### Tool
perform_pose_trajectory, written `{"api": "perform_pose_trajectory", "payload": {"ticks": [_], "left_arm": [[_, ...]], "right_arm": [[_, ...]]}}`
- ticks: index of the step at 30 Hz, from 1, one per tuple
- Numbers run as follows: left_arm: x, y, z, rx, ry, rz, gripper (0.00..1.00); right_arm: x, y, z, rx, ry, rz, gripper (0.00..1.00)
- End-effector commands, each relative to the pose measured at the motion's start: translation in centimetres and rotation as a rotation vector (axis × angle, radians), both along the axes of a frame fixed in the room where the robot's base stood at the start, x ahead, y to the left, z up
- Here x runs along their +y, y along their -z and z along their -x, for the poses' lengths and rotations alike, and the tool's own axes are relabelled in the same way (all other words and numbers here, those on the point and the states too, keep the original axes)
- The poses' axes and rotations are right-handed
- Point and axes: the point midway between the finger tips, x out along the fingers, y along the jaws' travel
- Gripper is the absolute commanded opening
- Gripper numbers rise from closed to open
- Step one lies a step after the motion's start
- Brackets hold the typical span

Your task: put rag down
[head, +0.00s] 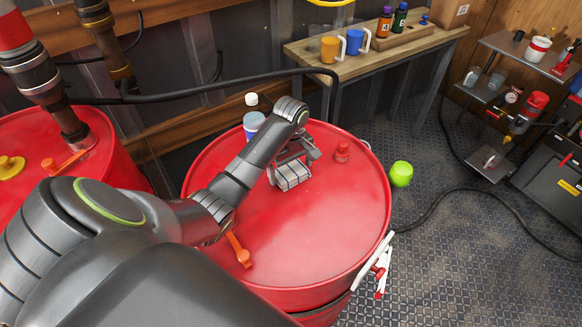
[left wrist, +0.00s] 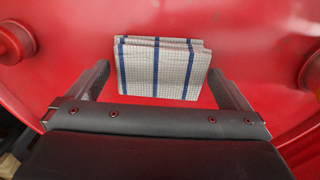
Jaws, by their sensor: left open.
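The folded rag, whitish with dark blue stripes, lies on the red drum top (head: 290,235). In the head view the rag (head: 292,176) shows just below my left gripper (head: 290,165). In the left wrist view the rag (left wrist: 160,68) lies ahead between the two fingers of my left gripper (left wrist: 160,88). The fingers are open, with red drum surface showing between each finger and the rag's sides. Whether the rag touches a finger is hard to tell in the head view. My right gripper is in neither view.
A bottle with a white cap (head: 253,120) stands at the drum's back edge. A red cap (head: 342,152) and an orange valve handle (head: 238,250) sit on the drum. A green round object (head: 401,174) is right of it. The wooden bench (head: 375,55) holds mugs.

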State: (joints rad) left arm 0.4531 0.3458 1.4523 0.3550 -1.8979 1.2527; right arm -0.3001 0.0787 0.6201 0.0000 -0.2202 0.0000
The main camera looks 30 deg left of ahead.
Motion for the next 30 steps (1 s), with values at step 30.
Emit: {"api": "perform_pose_trajectory", "payload": {"ticks": [30], "left_arm": [[0.3, -11.6, 0.2, 0.0, 0.0, 0.001, 1.0]], "right_arm": [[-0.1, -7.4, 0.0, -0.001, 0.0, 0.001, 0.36]]}}
